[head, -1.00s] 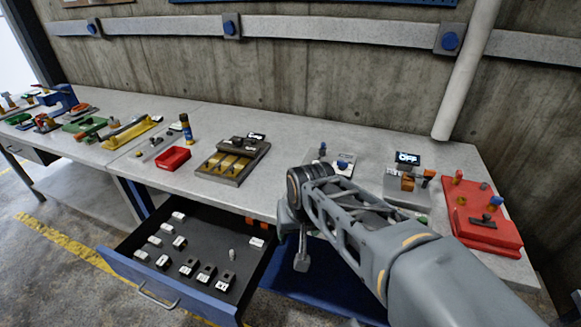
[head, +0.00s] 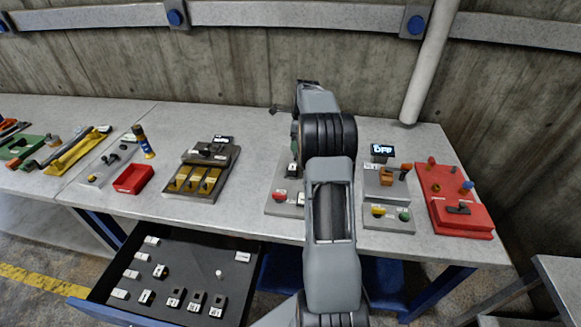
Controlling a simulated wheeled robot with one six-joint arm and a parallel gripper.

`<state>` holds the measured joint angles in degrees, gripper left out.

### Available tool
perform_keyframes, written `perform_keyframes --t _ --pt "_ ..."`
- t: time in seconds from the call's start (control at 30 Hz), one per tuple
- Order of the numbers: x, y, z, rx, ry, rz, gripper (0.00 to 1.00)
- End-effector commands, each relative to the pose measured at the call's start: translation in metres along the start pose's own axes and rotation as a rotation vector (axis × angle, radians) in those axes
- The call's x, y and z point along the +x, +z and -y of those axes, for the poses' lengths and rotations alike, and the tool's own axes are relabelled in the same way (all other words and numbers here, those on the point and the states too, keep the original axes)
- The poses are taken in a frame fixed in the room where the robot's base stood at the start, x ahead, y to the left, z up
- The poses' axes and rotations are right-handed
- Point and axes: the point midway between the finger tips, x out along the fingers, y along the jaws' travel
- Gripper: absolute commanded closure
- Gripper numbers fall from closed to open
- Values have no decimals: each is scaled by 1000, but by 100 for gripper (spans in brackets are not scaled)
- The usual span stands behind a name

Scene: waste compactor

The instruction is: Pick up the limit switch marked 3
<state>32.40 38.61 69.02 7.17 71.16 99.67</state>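An open drawer (head: 235,287) under the bench holds several small dark and white parts with labels. Dark blocks with white labels stand along its front, among them a front-row middle block (head: 195,301) and a front-row right block (head: 217,306). The marks are too small to read surely, so I cannot tell which one is the limit switch marked 3. My gripper (head: 284,108) is at the far end of my raised arm, over the back of the bench and away from the drawer. It is small and partly hidden by my arm, and its opening does not show.
On the bench stand a red tray (head: 133,179), a box with yellow slots (head: 197,180), a grey board (head: 284,205) partly behind my arm, a panel with a display reading OFF (head: 382,150) and a red board (head: 458,212). Bare bench top lies between the box and the grey board.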

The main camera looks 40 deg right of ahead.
Motion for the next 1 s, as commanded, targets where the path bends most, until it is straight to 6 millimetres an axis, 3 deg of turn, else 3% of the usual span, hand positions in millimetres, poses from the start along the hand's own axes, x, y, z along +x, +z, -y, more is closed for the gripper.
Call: perform_keyframes --t 0.3,0.67,1.0 --pt "54 2 -2 -7 4 0 21" --pt "80 2 -2 -9 2 0 21" --pt "121 -1 -3 -9 1 0 21"
